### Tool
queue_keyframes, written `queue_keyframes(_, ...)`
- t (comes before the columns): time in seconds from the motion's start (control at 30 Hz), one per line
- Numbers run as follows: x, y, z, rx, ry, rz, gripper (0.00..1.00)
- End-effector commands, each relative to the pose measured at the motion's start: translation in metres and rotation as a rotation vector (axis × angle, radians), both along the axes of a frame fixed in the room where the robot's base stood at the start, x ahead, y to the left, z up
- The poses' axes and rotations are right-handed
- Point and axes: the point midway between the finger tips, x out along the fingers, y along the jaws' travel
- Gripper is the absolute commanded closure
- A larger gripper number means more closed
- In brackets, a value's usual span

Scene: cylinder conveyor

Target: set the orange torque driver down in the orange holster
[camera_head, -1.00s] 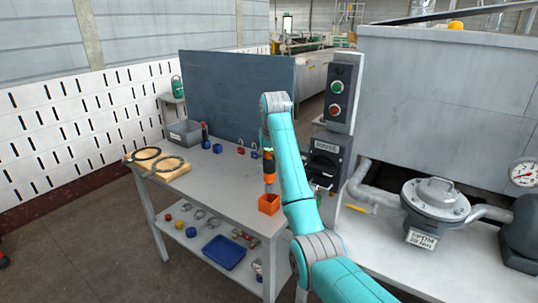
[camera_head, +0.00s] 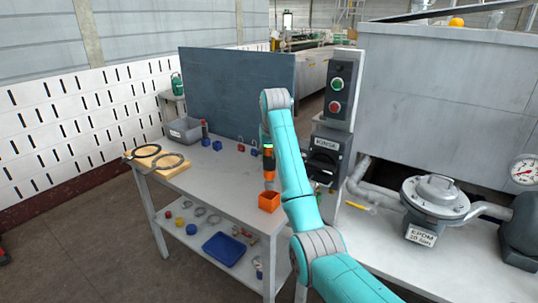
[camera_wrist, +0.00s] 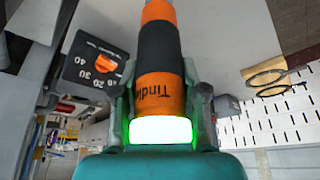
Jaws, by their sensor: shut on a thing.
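The orange torque driver (camera_head: 268,164), orange with a black band, hangs upright in my gripper (camera_head: 267,150) above the right end of the grey workbench. In the wrist view the driver (camera_wrist: 160,92) fills the middle, between the two fingers of my gripper (camera_wrist: 163,108), which are shut on it. A green light ring glows at its end nearest the wrist. The orange holster (camera_head: 269,203) is a small open box at the bench's front right, directly below the driver in the head view. I cannot tell whether the tip is inside its rim. The holster does not show clearly in the wrist view.
A black dial box (camera_wrist: 91,66) with an orange knob shows in the wrist view. A control post (camera_head: 341,92) stands right of my arm. A wooden board with rings (camera_head: 170,170), a grey bin (camera_head: 184,131) and small padlocks stand on the bench. The bench middle is clear.

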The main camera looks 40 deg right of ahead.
Motion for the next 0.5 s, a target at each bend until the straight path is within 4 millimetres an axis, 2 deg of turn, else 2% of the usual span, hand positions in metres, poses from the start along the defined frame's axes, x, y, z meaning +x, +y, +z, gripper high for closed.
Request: queue_keyframes(0.5, 0.0, 0.0, -0.013, -0.001, -0.002, 0.0, 1.0)
